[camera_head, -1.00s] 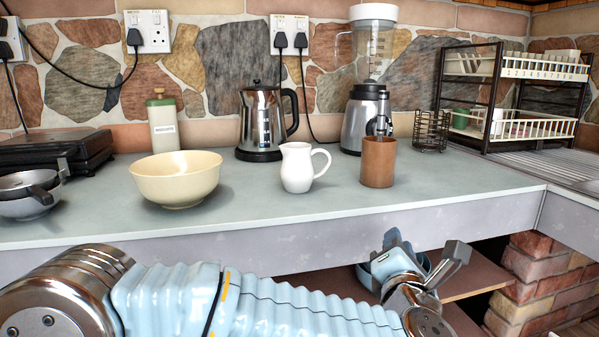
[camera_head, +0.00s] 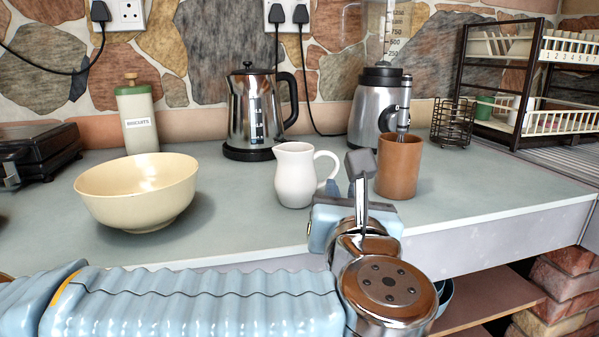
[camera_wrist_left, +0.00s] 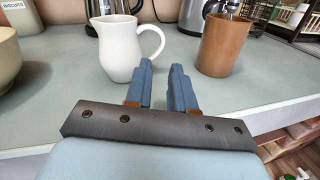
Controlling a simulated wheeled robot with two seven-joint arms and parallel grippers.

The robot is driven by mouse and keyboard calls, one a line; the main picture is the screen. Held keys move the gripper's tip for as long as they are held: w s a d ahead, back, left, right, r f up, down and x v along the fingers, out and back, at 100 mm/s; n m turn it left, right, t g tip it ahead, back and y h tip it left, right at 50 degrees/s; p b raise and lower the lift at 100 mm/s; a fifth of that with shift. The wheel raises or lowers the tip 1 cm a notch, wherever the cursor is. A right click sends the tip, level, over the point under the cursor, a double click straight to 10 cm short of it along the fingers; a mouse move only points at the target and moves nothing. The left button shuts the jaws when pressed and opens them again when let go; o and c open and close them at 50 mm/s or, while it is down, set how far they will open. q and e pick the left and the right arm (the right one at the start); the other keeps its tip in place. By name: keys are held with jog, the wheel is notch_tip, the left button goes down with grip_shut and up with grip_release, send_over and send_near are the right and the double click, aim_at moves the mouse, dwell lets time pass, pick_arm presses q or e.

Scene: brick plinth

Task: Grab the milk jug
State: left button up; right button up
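The milk jug (camera_head: 295,175) is white, with its handle on the right, and stands upright on the counter. It also shows in the left wrist view (camera_wrist_left: 117,50), left of the fingers. My left gripper (camera_head: 345,178) is at the counter's front part, just right of the jug's handle, between it and the brown cup (camera_head: 399,166). In the left wrist view my left gripper (camera_wrist_left: 161,72) has its two blue fingers apart with a gap and nothing between them. The handle is close to the left finger; contact cannot be told. My right gripper is not in view.
A cream bowl (camera_head: 137,190) stands left of the jug. A steel kettle (camera_head: 252,110) and a blender (camera_head: 376,105) stand behind. A biscuit jar (camera_head: 138,118), a wire holder (camera_head: 452,122) and a dish rack (camera_head: 500,85) are further off. Counter between bowl and jug is free.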

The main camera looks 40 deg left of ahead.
aim_at(336, 168)
pick_arm(q)
jog(key=p+x, duration=0.1)
jog(key=x, duration=0.5)
jog(key=shift+w+a, duration=0.2)
jog(key=shift+w, duration=0.1)
jog(key=p+x, duration=0.1)
jog(key=x, duration=0.4)
jog(key=shift+w+d+f, duration=0.1)
grip_shut()
